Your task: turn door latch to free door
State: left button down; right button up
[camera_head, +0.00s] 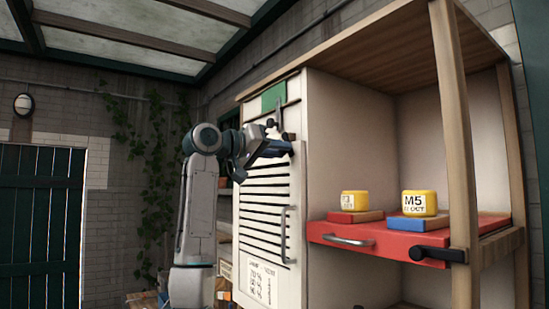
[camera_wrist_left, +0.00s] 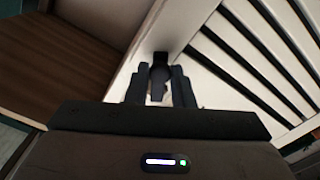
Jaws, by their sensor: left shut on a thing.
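The white slatted door (camera_head: 256,189) stands at the left side of the wooden cabinet. Its dark latch (camera_wrist_left: 159,64) sits at the door's edge in the left wrist view, with its lever pointing down between my fingers. My left gripper (camera_wrist_left: 160,88) is shut on the latch lever, one finger on each side. In the head view, my left gripper (camera_head: 286,148) is at the upper right part of the door and hides most of the latch. My right gripper is not in view.
A curved metal handle (camera_head: 285,235) is on the door below. To the right, a red drawer (camera_head: 390,238) with a dark lever (camera_head: 437,254) carries yellow blocks (camera_head: 419,202) on coloured bases. A wooden post (camera_head: 457,150) stands at the cabinet's front. A dark green door (camera_head: 40,225) is at far left.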

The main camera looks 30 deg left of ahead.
aim_at(283, 136)
pick_arm(q)
jog(key=n, duration=0.1)
jog(key=n+b, duration=0.1)
jog(key=d+n, duration=0.1)
jog(key=shift+s+d+r+n, duration=0.1)
jog(key=shift+s+r+n, duration=0.15)
jog(key=shift+r+n, duration=0.15)
jog(key=n, duration=0.1)
jog(key=r+n+b, duration=0.1)
jog(key=shift+s+d+n+b, duration=0.15)
jog(key=shift+d+n+b, duration=0.15)
jog(key=shift+n, duration=0.1)
jog(key=shift+d+r+n+b, duration=0.1)
jog(key=shift+r+n+b, duration=0.25)
jog(key=shift+n, duration=0.6)
jog(key=shift+d+r+n+b, duration=0.1)
jog(key=shift+r+n+b, duration=0.25)
jog(key=shift+n, duration=0.65)
jog(key=shift+d+r+n+b, duration=0.15)
jog(key=shift+r+n, duration=0.25)
jog(key=shift+n, duration=0.55)
jog(key=shift+s+a, duration=0.1)
jog(key=shift+r, duration=0.1)
jog(key=c, duration=1.3)
grip_release()
